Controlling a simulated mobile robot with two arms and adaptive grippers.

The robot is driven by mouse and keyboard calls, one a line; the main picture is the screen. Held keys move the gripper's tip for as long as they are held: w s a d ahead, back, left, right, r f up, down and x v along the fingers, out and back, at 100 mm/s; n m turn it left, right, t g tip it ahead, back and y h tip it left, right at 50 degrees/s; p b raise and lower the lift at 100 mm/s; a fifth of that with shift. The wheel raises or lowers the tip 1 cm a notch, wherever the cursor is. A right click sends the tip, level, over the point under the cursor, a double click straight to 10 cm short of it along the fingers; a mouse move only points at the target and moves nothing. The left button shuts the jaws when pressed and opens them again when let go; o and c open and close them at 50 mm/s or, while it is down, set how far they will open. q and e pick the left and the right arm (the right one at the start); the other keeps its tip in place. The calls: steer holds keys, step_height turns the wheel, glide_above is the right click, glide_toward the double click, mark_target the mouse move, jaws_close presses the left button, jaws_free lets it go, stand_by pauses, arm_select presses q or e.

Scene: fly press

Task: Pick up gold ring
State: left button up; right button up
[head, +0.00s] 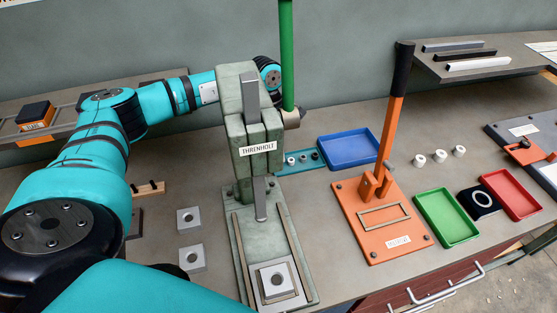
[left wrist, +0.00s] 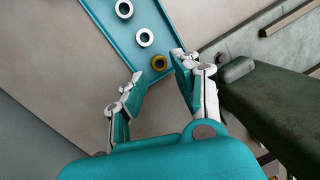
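The gold ring (left wrist: 159,63) lies on a teal strip-shaped tray (left wrist: 176,22) in the left wrist view, at the tray's near end. Two silver-white rings, a nearer one (left wrist: 146,38) and a farther one (left wrist: 124,9), lie in line beyond it. My left gripper (left wrist: 156,70) is open and empty, with its fingertips on either side of the gold ring in the picture; I cannot tell the height between them. In the head view the teal tray (head: 289,170) shows partly behind the press, and I cannot make out the gold ring there. My right gripper is not in view.
The green press (head: 246,150) with its green lever (head: 287,60) stands right beside my left arm, and its body shows at right in the left wrist view. A blue tray (head: 348,149) and an orange lever press (head: 385,225) stand to its right.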

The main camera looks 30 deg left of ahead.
arm_select(q)
steer(key=shift+d+f+p, duration=0.15)
steer(key=shift+d+f, duration=0.05)
steer(key=shift+f, duration=0.55)
steer(key=shift+d+f+p, duration=0.15)
steer(key=shift+f, duration=0.6)
steer(key=shift+c, duration=0.3)
steer(key=shift+s, duration=0.1)
jaws_close()
